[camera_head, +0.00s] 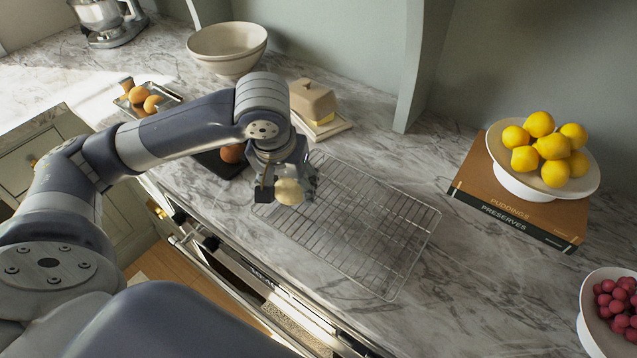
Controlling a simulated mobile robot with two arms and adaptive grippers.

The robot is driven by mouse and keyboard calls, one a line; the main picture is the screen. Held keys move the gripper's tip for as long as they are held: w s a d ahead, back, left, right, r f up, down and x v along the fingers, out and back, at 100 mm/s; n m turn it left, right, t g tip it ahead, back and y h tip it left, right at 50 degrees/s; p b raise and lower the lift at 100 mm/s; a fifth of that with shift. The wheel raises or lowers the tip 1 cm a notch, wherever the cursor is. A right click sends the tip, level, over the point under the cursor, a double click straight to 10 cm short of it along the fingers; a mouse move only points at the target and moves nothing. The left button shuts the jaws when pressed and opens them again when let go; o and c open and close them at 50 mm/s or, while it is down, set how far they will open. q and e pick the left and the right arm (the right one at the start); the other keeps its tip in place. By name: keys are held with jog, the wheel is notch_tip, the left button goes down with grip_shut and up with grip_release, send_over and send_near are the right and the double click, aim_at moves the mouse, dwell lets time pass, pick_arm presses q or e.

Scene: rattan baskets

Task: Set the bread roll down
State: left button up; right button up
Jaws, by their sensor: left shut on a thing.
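A pale bread roll (289,191) is held between the fingers of my left gripper (287,189), which is shut on it. The gripper points down over the left end of a wire cooling rack (372,228) on the marble counter. From this view I cannot tell whether the roll touches the rack or hangs above it. The rest of the rack is empty. My right gripper is not in view.
A dark tray (216,163) with a brown roll lies left of the gripper, partly behind it. A butter dish (314,100) and stacked bowls (227,47) stand behind. Books (520,195) carry a bowl of lemons (545,150) at right. A bowl of red fruit (590,325) stands lower right.

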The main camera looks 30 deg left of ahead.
pick_arm(q)
send_over(320, 194)
jog(key=s, duration=0.2)
jog(key=shift+w+a+f+p, duration=0.1)
jog(key=shift+a+f+p, duration=0.1)
jog(key=shift+p, duration=0.2)
jog(key=shift+w+d+f, duration=0.15)
jog(key=shift+w+d, duration=0.15)
jog(key=shift+w, duration=0.15)
jog(key=shift+f+p, duration=0.3)
jog(key=shift+f, duration=1.45)
jog(key=shift+s+f, duration=0.1)
jog(key=o, duration=0.7)
jog(key=shift+o, duration=0.8)
